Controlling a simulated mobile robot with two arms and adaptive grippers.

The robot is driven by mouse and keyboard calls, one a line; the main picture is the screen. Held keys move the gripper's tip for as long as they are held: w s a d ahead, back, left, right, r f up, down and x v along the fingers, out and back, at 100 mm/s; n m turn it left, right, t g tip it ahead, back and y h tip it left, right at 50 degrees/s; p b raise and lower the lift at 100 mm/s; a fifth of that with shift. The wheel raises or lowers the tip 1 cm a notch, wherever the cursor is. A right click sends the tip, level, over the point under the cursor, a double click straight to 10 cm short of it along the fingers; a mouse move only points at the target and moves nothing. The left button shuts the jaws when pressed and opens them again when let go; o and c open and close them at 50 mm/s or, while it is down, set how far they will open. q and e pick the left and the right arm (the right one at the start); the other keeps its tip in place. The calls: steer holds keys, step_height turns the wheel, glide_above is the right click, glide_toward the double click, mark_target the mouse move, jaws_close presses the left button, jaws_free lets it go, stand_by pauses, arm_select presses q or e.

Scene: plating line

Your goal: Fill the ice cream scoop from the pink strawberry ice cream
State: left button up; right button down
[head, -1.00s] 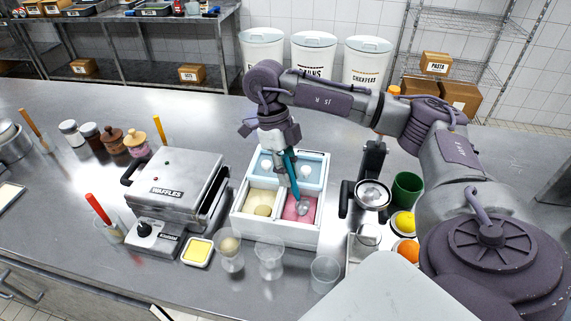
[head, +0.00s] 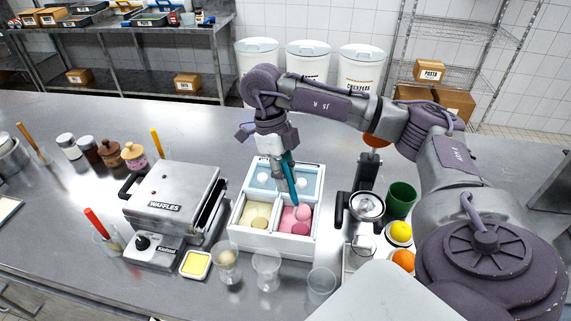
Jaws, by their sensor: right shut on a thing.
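My right gripper (head: 281,158) is above the white ice cream box (head: 274,242), shut on the teal handle of the ice cream scoop (head: 290,176). The scoop tilts down into the front right compartment, which holds the pink strawberry ice cream (head: 286,222). A rounded pink mass shows at the scoop's head, with another pink lump just in front. I cannot tell how full the bowl is. The front left compartment holds pale yellow ice cream (head: 255,215). The back compartments have light blue lids (head: 282,182). My left gripper is not in view.
A waffle maker (head: 170,195) stands left of the box. A glass with a pale scoop (head: 227,262) and two empty glasses (head: 267,268) stand in front. A black-and-metal appliance (head: 367,206), a green cup (head: 401,198), a lemon (head: 401,231) and an orange (head: 404,259) are on the right.

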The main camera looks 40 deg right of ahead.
mark_target(285, 164)
steer(key=shift+r+p, duration=1.45)
steer(key=shift+r, duration=0.8)
steer(key=shift+r+p, duration=0.85)
steer(key=shift+r, duration=0.05)
steer(key=shift+w, duration=0.15)
